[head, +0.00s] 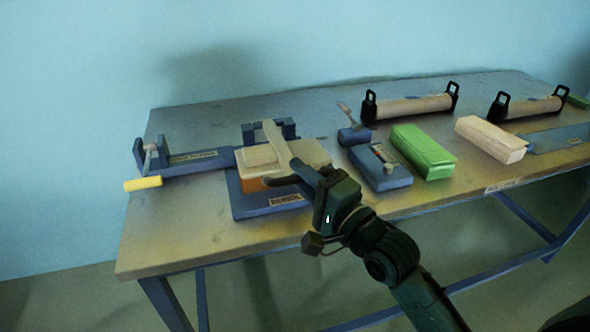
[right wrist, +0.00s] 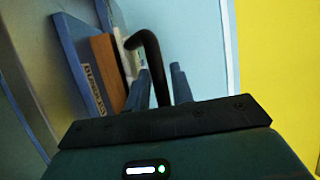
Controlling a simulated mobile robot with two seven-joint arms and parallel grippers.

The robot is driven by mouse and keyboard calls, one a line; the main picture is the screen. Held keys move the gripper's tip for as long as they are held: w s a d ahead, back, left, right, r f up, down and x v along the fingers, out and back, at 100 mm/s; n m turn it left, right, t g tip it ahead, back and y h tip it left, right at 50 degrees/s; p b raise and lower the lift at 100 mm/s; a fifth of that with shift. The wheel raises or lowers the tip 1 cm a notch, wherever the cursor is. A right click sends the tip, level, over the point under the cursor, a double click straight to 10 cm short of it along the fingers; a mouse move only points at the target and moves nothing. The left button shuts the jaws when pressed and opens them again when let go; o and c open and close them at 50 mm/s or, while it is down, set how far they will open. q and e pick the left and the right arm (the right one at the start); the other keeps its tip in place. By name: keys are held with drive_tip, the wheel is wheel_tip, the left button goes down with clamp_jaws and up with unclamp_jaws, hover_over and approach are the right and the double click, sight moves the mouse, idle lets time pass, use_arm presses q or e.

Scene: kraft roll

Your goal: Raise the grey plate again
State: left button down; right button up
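The pale grey plate (head: 308,152) lies over an orange-brown block (head: 252,184) on a blue base (head: 262,207). A pale bar crosses its top. The block (right wrist: 107,70) and the plate's pale edge (right wrist: 125,55) also show in the right wrist view. A black curved handle (right wrist: 152,52) comes out from the plate side. My right gripper (head: 298,176) is at the plate's front right. In the right wrist view its fingers (right wrist: 160,72) stand apart on both sides of the handle, with a narrow gap at the right finger. My left gripper is out of view.
A blue clamp with a yellow handle (head: 142,183) stands at left. To the right are a blue block (head: 382,168), a green block (head: 423,152), a pale wooden block (head: 491,139) and two rolls with black end handles (head: 412,107). The table's front left (head: 170,235) is clear.

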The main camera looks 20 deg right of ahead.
drive_tip(key=shift+x, duration=1.05)
clamp_jaws()
